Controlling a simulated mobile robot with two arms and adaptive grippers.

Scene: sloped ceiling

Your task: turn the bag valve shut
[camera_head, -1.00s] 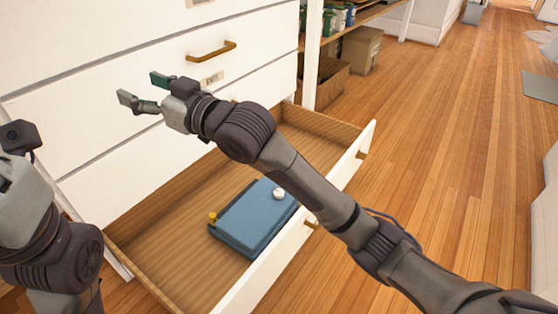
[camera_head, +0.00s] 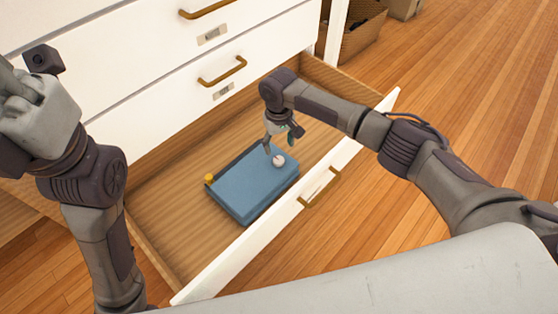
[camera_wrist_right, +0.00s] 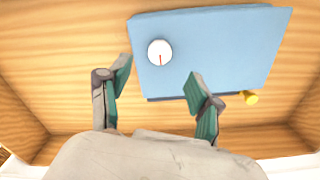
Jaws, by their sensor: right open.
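A flat blue bag (camera_head: 250,188) lies on the floor of the open drawer. A round white valve (camera_head: 278,160) with a red line sits on its top; it also shows in the right wrist view (camera_wrist_right: 160,53). A yellow cap (camera_head: 209,178) sticks out at the bag's corner. My right gripper (camera_head: 279,147) is open and points down just over the bag by the valve. In the right wrist view its fingers (camera_wrist_right: 158,80) are apart, with the valve beyond the gap between them and nothing held. My left gripper (camera_head: 20,90) is at the left edge, its fingers not clear.
The open wooden drawer (camera_head: 160,235) has bare room left of the bag. Its white front, with a brass handle (camera_head: 319,188), stands on the near side. The white cabinet (camera_head: 130,90) with closed drawers rises behind. A basket (camera_head: 355,40) stands beyond it.

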